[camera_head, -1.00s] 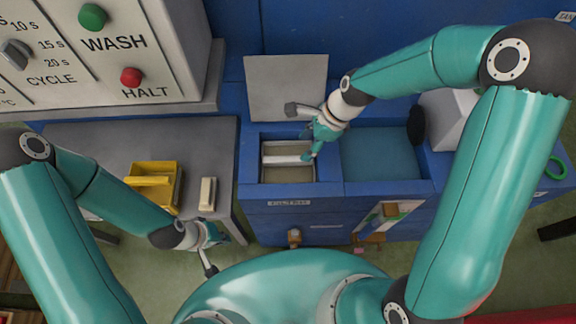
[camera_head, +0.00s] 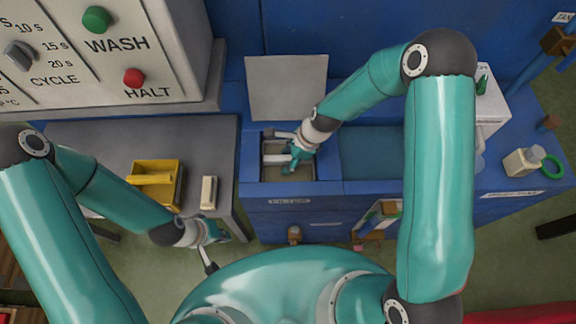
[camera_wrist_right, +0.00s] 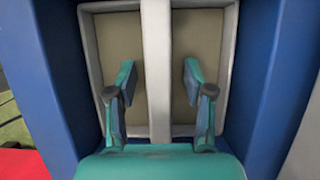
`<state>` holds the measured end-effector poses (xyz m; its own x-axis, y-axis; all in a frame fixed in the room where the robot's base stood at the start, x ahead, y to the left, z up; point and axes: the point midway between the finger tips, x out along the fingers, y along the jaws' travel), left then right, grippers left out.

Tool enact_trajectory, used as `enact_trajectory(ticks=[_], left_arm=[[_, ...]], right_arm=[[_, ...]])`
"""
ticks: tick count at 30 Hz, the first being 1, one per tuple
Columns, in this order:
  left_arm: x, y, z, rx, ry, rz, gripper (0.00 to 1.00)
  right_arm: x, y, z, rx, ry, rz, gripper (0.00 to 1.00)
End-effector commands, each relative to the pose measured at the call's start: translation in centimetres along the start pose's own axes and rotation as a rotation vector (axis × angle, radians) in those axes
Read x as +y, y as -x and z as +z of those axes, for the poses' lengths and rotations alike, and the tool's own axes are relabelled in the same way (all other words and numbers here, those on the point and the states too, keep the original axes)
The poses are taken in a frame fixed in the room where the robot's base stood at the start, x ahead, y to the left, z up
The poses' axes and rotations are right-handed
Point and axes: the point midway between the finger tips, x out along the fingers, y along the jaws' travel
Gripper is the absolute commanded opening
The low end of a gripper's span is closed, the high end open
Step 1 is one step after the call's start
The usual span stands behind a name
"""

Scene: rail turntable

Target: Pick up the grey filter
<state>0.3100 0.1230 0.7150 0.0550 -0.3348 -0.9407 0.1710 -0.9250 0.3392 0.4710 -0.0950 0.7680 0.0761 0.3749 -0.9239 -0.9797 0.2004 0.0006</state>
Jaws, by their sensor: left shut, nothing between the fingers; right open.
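The grey filter (camera_head: 275,160) sits in an open well of the blue bench, above a label reading FILTER. In the right wrist view the filter (camera_wrist_right: 154,50) shows as a pale frame with a beige inside and a light bar down the middle. My right gripper (camera_head: 289,168) is over the well. In the right wrist view this gripper (camera_wrist_right: 159,76) is open, one finger on each side of the bar, with gaps between the fingers and the bar. How deep the fingertips are is unclear. My left gripper (camera_head: 216,232) is shut and empty, near the grey table's front edge.
A grey lid (camera_head: 287,88) stands open behind the well. A blue-floored basin (camera_head: 375,155) lies right of it. A yellow basket (camera_head: 170,198) and a cream block (camera_head: 208,192) are on the grey table (camera_head: 105,140). A green ring (camera_head: 553,166) lies far right.

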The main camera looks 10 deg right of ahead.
Motion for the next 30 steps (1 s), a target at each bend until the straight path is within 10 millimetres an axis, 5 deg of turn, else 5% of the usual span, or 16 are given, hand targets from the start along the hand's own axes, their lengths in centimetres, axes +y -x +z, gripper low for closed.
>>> enact_trajectory(ticks=[30], left_arm=[[-0.05,-0.15,0.01,0.0,0.0,0.0,0.0]], right_arm=[[0.01,-0.44,-0.18,0.0,0.001,0.001,0.47]])
